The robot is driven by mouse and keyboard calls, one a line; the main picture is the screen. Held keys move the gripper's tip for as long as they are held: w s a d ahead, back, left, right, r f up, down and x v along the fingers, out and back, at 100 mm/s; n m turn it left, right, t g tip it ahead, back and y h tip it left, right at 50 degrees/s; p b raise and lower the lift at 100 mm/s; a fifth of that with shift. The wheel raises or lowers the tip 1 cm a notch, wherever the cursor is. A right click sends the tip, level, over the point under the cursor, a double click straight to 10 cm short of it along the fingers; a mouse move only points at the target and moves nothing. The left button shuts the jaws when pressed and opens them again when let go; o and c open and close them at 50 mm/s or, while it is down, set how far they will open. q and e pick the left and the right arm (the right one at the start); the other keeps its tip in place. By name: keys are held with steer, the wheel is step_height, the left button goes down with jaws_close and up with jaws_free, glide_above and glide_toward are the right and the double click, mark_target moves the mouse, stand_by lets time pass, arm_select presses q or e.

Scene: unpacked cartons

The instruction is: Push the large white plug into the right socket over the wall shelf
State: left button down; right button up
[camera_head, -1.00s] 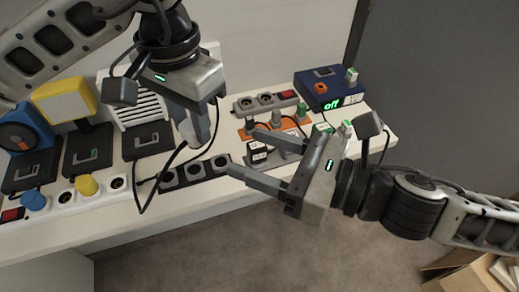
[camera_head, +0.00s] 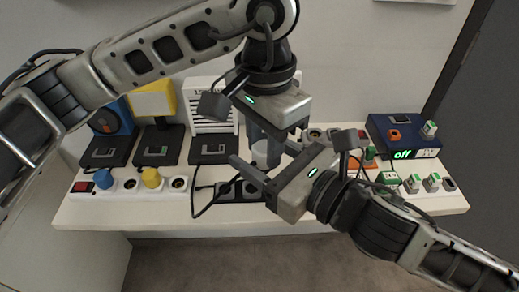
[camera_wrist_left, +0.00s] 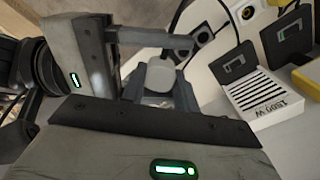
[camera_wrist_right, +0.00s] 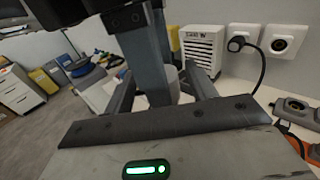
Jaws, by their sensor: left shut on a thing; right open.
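The large white plug (camera_head: 262,154) is held in my left gripper (camera_head: 265,138), which points down over the table. The plug also shows as a pale rounded body in the left wrist view (camera_wrist_left: 163,76) and partly behind a finger in the right wrist view (camera_wrist_right: 172,80). My right gripper (camera_head: 264,157) is open, its fingers on either side of the plug; I cannot tell if they touch it. In the right wrist view, a right wall socket (camera_wrist_right: 284,42) is empty. The left wall socket (camera_wrist_right: 244,33) holds a black plug with a cord. The shelf is not clearly visible.
A black cord loops near the black strip.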

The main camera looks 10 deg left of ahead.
steer(key=shift+w+a, duration=0.1)
steer(key=shift+a, duration=0.1)
steer(key=c, duration=1.1)
arm_select(q)
steer(key=c, duration=1)
jaws_free()
arm_select(e)
steer(key=shift+o, duration=0.2)
arm_select(q)
steer(key=shift+w+r, duration=0.1)
